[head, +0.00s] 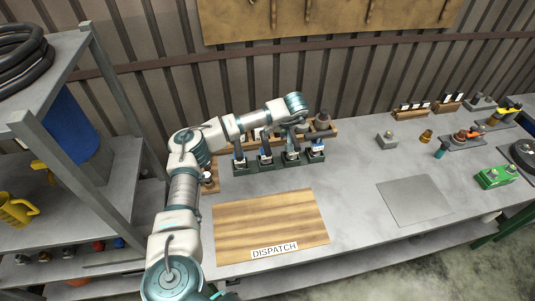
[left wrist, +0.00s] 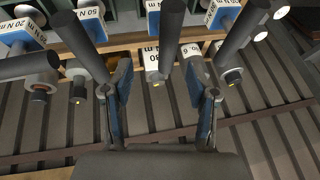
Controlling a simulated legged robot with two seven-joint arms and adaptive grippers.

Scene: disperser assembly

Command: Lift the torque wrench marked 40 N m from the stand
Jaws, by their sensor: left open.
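A dark green stand (head: 280,166) at the back of the bench holds several torque wrenches with dark handles and white-and-blue labels. My left gripper (head: 300,132) is above and behind its right part. In the left wrist view, my left gripper (left wrist: 157,95) is open, with a blue-padded finger on each side. A dark wrench handle (left wrist: 168,38) runs down the picture between the fingers; I cannot tell its depth. Labels reading 20 N m (left wrist: 22,30) and 50 N m (left wrist: 172,7) show. Another label (left wrist: 91,12) has its number cut off. I cannot read a 40 mark. My right gripper is not in view.
A wooden board marked DISPATCH (head: 270,215) lies in front of the stand. A grey plate (head: 413,201) and a green case (head: 495,177) lie to the right. Shelving (head: 95,190) stands at the left. The bench between board and plate is clear.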

